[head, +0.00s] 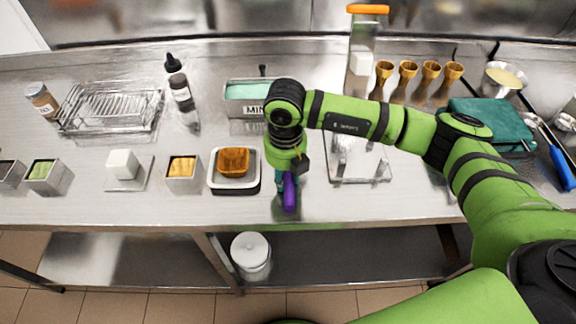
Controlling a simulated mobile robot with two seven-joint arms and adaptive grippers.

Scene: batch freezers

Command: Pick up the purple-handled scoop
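The purple-handled scoop shows only as its purple handle (290,194) near the front edge of the steel table, in the middle of the head view. The rest of the scoop is hidden. My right gripper (288,178) points down right at the handle, under my green wrist. Its fingers are mostly covered by the wrist and the handle, so I cannot tell whether they are open or closed on it, or whether the handle is lifted. My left gripper is not in view.
A tub labelled MIN (246,91) stands behind. Right are a clear stand (349,169), several cones (407,72) and a blue-handled tool (562,167). The table front (410,205) is clear.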

